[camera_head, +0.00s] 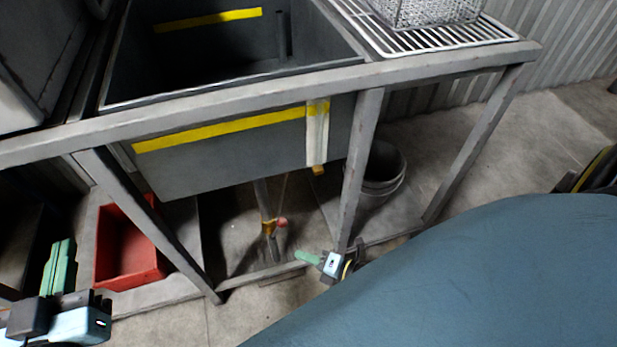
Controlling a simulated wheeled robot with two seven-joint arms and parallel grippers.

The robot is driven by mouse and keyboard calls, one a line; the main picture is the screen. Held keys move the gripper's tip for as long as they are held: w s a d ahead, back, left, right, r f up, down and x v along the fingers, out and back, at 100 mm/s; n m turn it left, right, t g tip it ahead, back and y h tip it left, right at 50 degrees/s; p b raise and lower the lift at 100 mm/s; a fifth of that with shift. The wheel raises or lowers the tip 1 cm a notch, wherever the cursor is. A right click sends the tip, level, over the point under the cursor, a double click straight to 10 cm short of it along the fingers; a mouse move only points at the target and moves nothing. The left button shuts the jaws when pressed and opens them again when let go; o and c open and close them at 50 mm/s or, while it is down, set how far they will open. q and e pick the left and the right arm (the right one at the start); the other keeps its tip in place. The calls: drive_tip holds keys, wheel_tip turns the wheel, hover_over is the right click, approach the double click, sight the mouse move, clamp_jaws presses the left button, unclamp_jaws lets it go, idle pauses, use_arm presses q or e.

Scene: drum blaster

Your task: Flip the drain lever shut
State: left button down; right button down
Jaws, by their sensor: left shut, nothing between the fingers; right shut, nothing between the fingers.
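The drain valve is a brass-coloured fitting (268,227) on a vertical pipe (263,197) under the grey tank (230,155). A small red piece, which looks like the lever's end (282,222), sticks out at its right. Whether the lever stands open or shut is too small to tell. My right gripper (299,256) is shut and empty, its green fingers pointing left, below and to the right of the red piece with a gap in the picture. My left gripper (62,247) is shut and empty at the lower left, its fingers pointing up, far from the valve.
A metal frame with slanted legs (357,170) holds the tank; a low front rail (265,275) runs near my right gripper. A red bin (155,272) stands lower left and a grey bucket (388,160) behind the right leg. A wire rack (440,40) bears a mesh basket (425,10).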

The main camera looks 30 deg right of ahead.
drive_tip(key=shift+s+d, duration=0.2)
drive_tip(key=shift+s, duration=0.1)
drive_tip(key=w+a+r+m+t+h, duration=0.25)
drive_tip(key=w+r+m, duration=0.35)
drive_tip(key=r, duration=0.4)
drive_tip(key=s+a+r+m, duration=0.1)
drive_tip(key=r+m, duration=0.8)
drive_tip(key=r, duration=0.5)
drive_tip(key=s+a+r+m+t, duration=0.1)
drive_tip(key=s+r+m, duration=0.1)
drive_tip(key=r+m, duration=0.6)
wheel_tip(320, 180, up, 6)
drive_tip(key=shift+s+a+r+m, duration=0.15)
drive_tip(key=shift+s+a+m, duration=0.1)
drive_tip(key=shift+a+m, duration=0.15)
drive_tip(key=shift+d+h, duration=0.15)
drive_tip(key=shift+h, duration=0.3)
